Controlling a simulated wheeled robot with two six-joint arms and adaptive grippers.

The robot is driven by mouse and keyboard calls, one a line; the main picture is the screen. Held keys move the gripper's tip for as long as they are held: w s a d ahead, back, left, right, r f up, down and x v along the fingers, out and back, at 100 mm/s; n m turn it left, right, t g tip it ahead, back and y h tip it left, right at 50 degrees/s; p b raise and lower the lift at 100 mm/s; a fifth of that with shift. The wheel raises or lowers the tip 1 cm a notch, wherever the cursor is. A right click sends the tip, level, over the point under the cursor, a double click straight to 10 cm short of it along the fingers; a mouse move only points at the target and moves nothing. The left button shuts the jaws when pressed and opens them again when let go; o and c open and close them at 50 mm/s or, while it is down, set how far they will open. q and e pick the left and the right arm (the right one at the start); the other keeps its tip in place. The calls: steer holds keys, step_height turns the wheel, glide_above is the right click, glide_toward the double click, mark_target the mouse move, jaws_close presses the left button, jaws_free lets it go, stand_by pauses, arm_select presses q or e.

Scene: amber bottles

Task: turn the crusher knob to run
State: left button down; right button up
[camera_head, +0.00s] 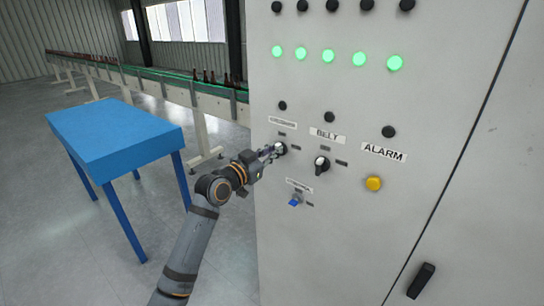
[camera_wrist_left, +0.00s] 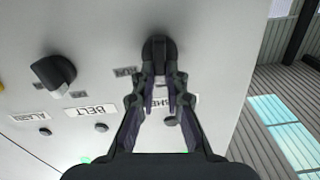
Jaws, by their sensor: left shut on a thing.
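The crusher knob (camera_head: 281,148) is a dark rotary knob at the upper left of the grey cabinet's (camera_head: 440,60) controls. Its label is partly hidden by my fingers in the left wrist view and too small to read in the head view. My left gripper (camera_head: 271,153) reaches the knob from the left. In the left wrist view, my gripper (camera_wrist_left: 161,77) is shut on the black knob (camera_wrist_left: 160,47), one finger on each side of its grip. The picture there is upside down, and the knob's grip looks upright in it. My right gripper is not in view.
The BELT knob (camera_head: 322,165) is close by on the right, with a yellow ALARM button (camera_head: 373,183) beyond it. A blue key-like switch (camera_head: 295,201) is below. Green lamps (camera_head: 328,56) glow above. A blue table (camera_head: 115,135) and a bottle conveyor (camera_head: 170,90) stand to the left.

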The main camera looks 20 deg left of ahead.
arm_select(q)
steer(key=shift+s+d+f+m+b, duration=0.1)
steer(key=shift+d+m+b, duration=0.05)
steer(key=shift+m+b, duration=1.45)
steer(key=shift+d+f+m+b, duration=0.1)
steer(key=shift+f+m+b, duration=0.05)
steer(key=shift+m+b, duration=1.4)
steer(key=shift+s+d+f+m+b, duration=0.15)
steer(key=shift+m+b, duration=1)
steer(key=shift+m, duration=0.8)
steer(key=shift+w, duration=0.1)
steer(key=c, duration=1.4)
jaws_free()
steer(key=v, duration=0.7)
steer(key=shift+s+r, duration=0.1)
steer(key=shift+s, duration=0.15)
